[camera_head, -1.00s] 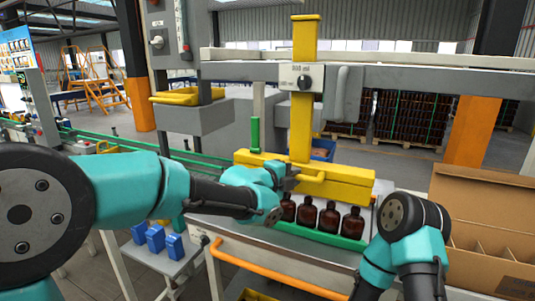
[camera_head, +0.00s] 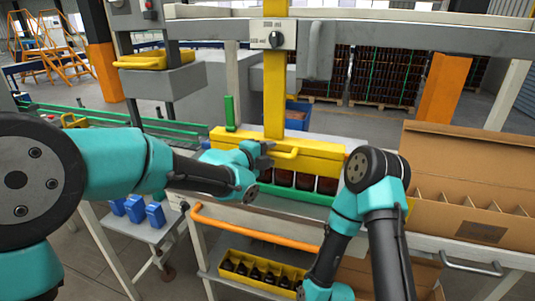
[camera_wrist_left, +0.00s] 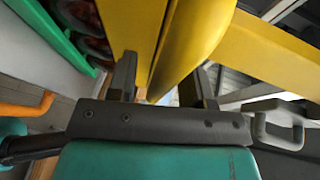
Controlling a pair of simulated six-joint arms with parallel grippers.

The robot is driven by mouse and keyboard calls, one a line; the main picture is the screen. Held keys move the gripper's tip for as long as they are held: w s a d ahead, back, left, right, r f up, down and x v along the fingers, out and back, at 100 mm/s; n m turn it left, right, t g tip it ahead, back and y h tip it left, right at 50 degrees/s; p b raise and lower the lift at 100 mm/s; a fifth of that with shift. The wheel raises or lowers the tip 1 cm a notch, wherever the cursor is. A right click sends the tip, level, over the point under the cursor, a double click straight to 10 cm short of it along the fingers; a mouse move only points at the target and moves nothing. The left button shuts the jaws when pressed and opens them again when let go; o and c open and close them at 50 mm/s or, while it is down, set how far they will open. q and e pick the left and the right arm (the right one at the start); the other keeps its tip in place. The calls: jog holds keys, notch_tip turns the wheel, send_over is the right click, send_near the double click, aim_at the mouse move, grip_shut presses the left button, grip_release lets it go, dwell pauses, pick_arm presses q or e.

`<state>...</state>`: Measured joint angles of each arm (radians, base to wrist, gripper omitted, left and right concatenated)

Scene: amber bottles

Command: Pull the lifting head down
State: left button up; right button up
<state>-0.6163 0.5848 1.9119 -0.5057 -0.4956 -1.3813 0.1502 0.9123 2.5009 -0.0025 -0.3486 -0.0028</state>
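The lifting head (camera_head: 322,160) is a yellow box on a yellow upright column (camera_head: 276,90), with a yellow bar handle on its front. It sits low over a row of amber bottles (camera_head: 305,182), covering their tops; their lower bodies show above a green rail (camera_head: 290,202). My left gripper (camera_head: 268,155) is at the handle. In the left wrist view the handle (camera_wrist_left: 188,45) passes between the two fingers (camera_wrist_left: 165,82), which appear closed on it; exact contact is partly hidden. My right arm comes in at the lower right, and its gripper is out of view.
An open cardboard box (camera_head: 460,190) with dividers stands at the right, beside my right arm. A yellow crate (camera_head: 225,276) with dark bottles is on the lower shelf. An orange rail (camera_head: 250,232) runs along the bench front. Blue items (camera_head: 135,208) stand at the left.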

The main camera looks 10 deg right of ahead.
pick_arm(q)
jog(key=shift+r, duration=0.1)
jog(key=v, duration=1.7)
jog(key=shift+a, duration=0.2)
jog(key=shift+s, duration=0.1)
jog(key=a+f+n+g+y, duration=0.15)
jog(key=a+f+n, duration=0.35)
jog(key=f, duration=0.6)
jog(key=a+f+n+y, duration=0.3)
jog(key=a+f+n, duration=0.25)
jog(key=f, duration=0.55)
jog(key=a+f+n+g+y, duration=0.15)
jog(key=a+f+n, duration=0.35)
jog(key=f, duration=0.5)
jog(key=s+a+f+n+g+y, duration=0.1)
jog(key=s+a+f+n+g, duration=0.1)
jog(key=s+a+f+n, duration=0.2)
jog(key=s+a+f+n+g+y, duration=0.2)
jog(key=s+a+f+n+g, duration=0.1)
jog(key=s+f+n, duration=0.7)
jog(key=s+a+f, duration=0.1)
jog(key=s+f, duration=0.2)
jog(key=f, duration=0.3)
jog(key=shift+a, duration=0.35)
jog(key=shift+s+f, duration=0.1)
jog(key=shift+s, duration=0.05)
